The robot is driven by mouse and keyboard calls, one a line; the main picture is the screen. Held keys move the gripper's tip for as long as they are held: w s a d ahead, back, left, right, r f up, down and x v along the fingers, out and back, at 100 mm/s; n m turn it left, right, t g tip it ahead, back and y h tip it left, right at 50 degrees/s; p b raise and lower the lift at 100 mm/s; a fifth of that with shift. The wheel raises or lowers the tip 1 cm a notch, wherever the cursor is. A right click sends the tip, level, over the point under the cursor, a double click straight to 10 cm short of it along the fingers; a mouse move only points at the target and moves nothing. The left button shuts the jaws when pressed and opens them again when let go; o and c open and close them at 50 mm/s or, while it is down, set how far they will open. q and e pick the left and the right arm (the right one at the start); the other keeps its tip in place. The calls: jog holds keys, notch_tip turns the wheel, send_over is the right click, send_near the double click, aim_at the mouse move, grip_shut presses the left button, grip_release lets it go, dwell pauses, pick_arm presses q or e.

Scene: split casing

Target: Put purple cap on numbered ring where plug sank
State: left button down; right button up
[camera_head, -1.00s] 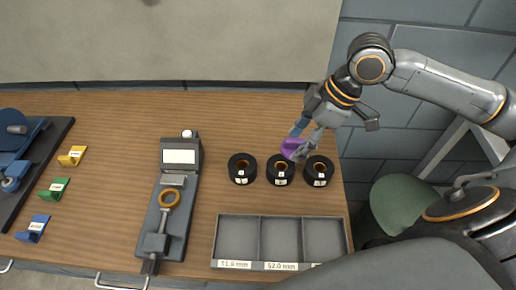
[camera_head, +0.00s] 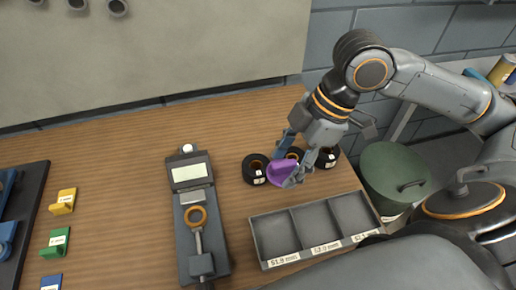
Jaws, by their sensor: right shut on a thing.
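My right gripper (camera_head: 296,162) comes in from the upper right and is shut on the purple cap (camera_head: 280,172). The cap hangs tilted in front of the black numbered rings and partly hides the middle ring (camera_head: 296,153). I cannot tell whether it touches that ring. The left ring (camera_head: 255,169) and the right ring (camera_head: 327,157) stand on either side, each black with a white label. The numbers are too small to read, and no plug can be made out. My left gripper is not in view.
A grey tray with three empty labelled compartments (camera_head: 261,238) lies in front of the rings. A grey device with a display and an orange ring (camera_head: 197,216) stands left of them. Yellow (camera_head: 64,201), green (camera_head: 56,243) and blue blocks lie at the left. A green bin (camera_head: 392,172) stands right of the table.

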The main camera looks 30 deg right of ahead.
jog(key=shift+w+d+r+p, duration=0.1)
jog(key=shift+w+r+p, duration=0.1)
jog(key=shift+p, duration=0.5)
jog(key=w+f, duration=0.4)
jog(key=w+f+p, duration=0.1)
jog(key=w+f, duration=0.6)
jog(key=f, duration=0.1)
jog(key=shift+w+d+f+p, duration=0.25)
jog(key=shift+w+p, duration=0.15)
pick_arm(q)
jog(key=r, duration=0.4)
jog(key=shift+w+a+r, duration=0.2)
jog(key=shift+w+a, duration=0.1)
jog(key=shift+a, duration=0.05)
pick_arm(e)
jog(key=shift+f, duration=0.2)
jog(key=o, duration=1)
jog(key=shift+f, duration=0.1)
jog(key=shift+o, duration=0.2)
